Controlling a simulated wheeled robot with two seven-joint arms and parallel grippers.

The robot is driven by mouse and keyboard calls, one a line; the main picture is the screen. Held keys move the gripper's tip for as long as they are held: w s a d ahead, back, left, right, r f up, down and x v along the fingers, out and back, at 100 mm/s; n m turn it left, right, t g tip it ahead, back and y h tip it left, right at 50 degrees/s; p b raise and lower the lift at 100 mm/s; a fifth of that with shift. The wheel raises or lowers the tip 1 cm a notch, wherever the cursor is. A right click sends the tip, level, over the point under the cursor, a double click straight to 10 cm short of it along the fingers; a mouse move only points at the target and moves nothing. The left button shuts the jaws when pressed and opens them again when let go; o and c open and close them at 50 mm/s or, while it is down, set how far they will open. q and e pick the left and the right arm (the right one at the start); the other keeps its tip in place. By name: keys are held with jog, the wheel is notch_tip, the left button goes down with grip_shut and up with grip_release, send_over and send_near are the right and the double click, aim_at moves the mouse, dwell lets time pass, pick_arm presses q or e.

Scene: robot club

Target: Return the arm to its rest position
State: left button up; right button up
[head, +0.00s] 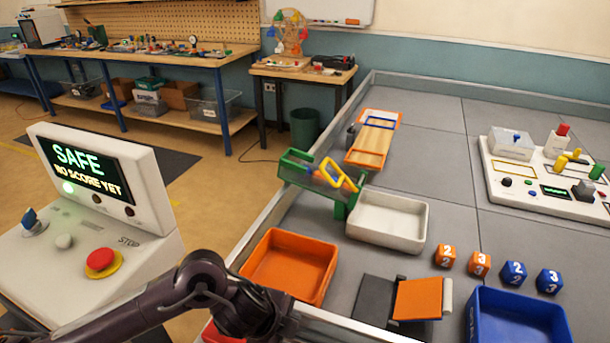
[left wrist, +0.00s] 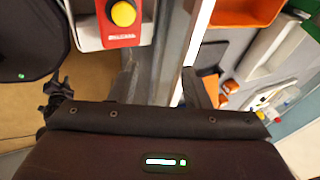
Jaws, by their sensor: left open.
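My left arm (head: 215,290) comes in from the bottom left of the head view, bent in front of the field's near wall. Its gripper is hidden or out of frame there. In the left wrist view my left gripper (left wrist: 161,75) is open, with nothing visible between its fingers. It hangs over the field's edge wall, beside a red box with a yellow button (left wrist: 122,14). My right arm and gripper are not in view.
An orange bin (head: 290,265), a white bin (head: 388,220) and a blue bin (head: 515,318) stand on the grey field. Several numbered cubes (head: 479,264) sit near the blue bin. A console with a red stop button (head: 101,261) stands at the left.

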pick_arm(q)
jog(key=s+d+r+n+t+h, duration=0.1)
jog(key=d+r+n+t+h, duration=0.1)
jog(key=d+r+n+t, duration=0.35)
jog(key=s+a+f+n+g+y, duration=0.3)
jog(key=s+a+n, duration=0.35)
jog(key=a, duration=0.35)
jog(key=s+a+f+n+g+y, duration=0.25)
jog(key=s+a+n, duration=0.25)
jog(key=a+n, duration=0.45)
notch_tip(320, 180, down, 27)
jog(key=m+g, duration=0.1)
jog(key=m, duration=0.1)
jog(key=s+a+f+g, duration=0.1)
jog(key=s+a+f, duration=0.1)
jog(key=s+f, duration=0.8)
jog(key=s+a+f, duration=0.2)
jog(key=s+f, duration=0.8)
jog(key=s, duration=0.1)
jog(key=shift+a+f+g, duration=0.15)
jog(key=shift+f+g, duration=0.05)
jog(key=shift+g, duration=0.2)
